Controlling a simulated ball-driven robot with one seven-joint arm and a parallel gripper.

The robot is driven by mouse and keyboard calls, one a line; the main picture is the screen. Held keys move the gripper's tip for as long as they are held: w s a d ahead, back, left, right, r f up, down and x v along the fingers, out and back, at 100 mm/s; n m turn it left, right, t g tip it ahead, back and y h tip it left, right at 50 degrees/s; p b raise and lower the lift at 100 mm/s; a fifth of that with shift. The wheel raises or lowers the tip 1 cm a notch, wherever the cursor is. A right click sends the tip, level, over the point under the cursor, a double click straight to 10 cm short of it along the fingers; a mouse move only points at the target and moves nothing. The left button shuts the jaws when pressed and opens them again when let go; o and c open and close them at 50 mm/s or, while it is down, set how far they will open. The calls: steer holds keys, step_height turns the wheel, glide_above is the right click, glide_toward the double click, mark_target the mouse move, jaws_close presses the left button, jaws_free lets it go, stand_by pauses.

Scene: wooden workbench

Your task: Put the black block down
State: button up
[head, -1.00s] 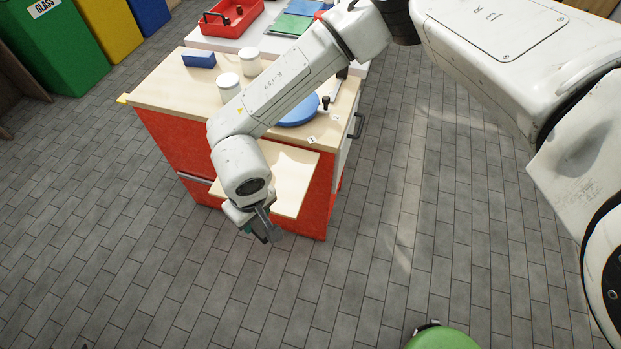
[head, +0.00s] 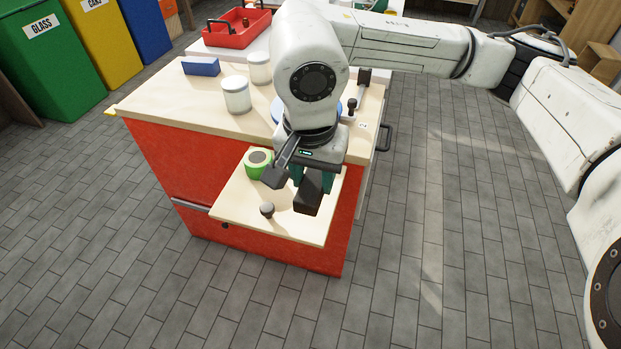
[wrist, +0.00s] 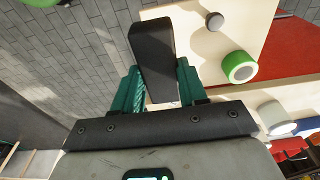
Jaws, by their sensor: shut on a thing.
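My gripper (head: 311,182) is shut on the black block (head: 308,196), its teal fingers on either side of it. In the head view the block hangs over the right part of a pale pull-out board (head: 235,215) at the front of the workbench. In the wrist view the black block (wrist: 152,45) sticks out between the fingers of my gripper (wrist: 160,85), over the edge of the pale board (wrist: 195,65). It looks raised above the board; the exact gap cannot be told.
A green roll (head: 258,160) and a small dark-topped knob (head: 267,210) stand on the board, left of the block. White jars (head: 237,97) and a blue block (head: 201,67) are on the bench top. The board's front left is clear.

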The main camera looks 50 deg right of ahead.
steer(key=w+d+f, duration=0.2)
steer(key=d, duration=0.1)
steer(key=w+d+f, duration=0.2)
steer(key=d+f, duration=0.1)
steer(key=w+d+f, duration=0.2)
steer(key=d+f, duration=0.1)
steer(key=shift+w+d+f, duration=0.3)
steer(key=shift+d+f, duration=0.05)
steer(key=shift+f, duration=0.8)
steer(key=shift+d+f, duration=0.1)
steer(key=shift+f, duration=0.8)
steer(key=shift+b, duration=0.3)
steer(key=o, duration=1.1)
steer(key=shift+f, duration=0.1)
step_height(320, 180, up, 12)
steer(key=a, duration=0.1)
steer(key=shift+s+a+p, duration=0.2)
steer(key=shift+p, duration=0.25)
